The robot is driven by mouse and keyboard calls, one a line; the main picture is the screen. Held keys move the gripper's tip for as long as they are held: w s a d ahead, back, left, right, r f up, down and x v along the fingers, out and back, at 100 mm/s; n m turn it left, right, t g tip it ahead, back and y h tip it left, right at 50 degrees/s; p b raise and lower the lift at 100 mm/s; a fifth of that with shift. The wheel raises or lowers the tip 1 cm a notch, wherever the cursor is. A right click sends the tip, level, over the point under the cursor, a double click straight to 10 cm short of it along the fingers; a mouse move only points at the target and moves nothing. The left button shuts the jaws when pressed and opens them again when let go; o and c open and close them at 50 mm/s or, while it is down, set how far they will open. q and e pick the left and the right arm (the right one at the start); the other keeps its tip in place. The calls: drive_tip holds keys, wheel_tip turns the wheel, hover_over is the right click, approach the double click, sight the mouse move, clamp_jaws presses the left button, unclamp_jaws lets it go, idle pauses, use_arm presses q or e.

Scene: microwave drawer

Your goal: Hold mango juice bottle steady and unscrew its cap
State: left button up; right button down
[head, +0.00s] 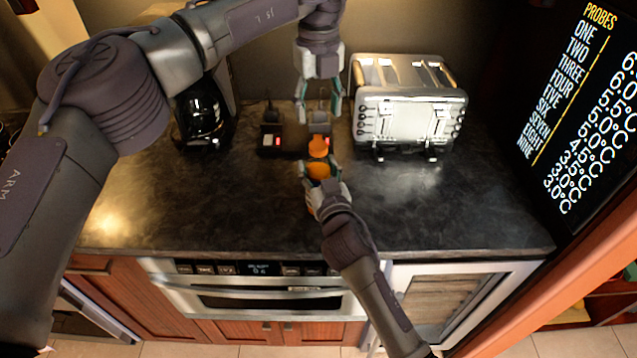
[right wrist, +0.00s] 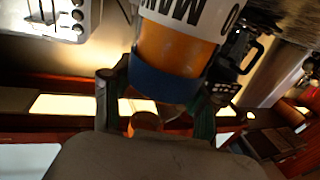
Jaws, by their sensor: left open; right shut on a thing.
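The mango juice bottle (head: 319,170) is orange with an orange cap (head: 318,146) on its top, and it appears upright above the dark counter. My right gripper (head: 321,178) is shut on the bottle's body from the front. In the right wrist view the bottle (right wrist: 178,48) shows a white label with black letters and a blue band between the fingers. My left gripper (head: 319,111) points down, open and empty, above and slightly behind the cap, apart from it. Whether the bottle's base touches the counter is hidden by my right gripper.
A silver toaster (head: 407,115) stands right of the bottle. A coffee maker (head: 203,112) is at the left. The dark counter (head: 200,205) is clear at front left, with an oven (head: 260,295) below.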

sight(318, 145)
use_arm(q)
drive_tip(key=m, duration=1.9)
drive_tip(key=shift+m, duration=0.3)
drive_tip(key=m, duration=1.6)
drive_tip(key=shift+m, duration=0.4)
drive_tip(key=m, duration=0.8)
drive_tip(key=shift+f+m, duration=0.3)
drive_tip(key=shift+f, duration=3.75)
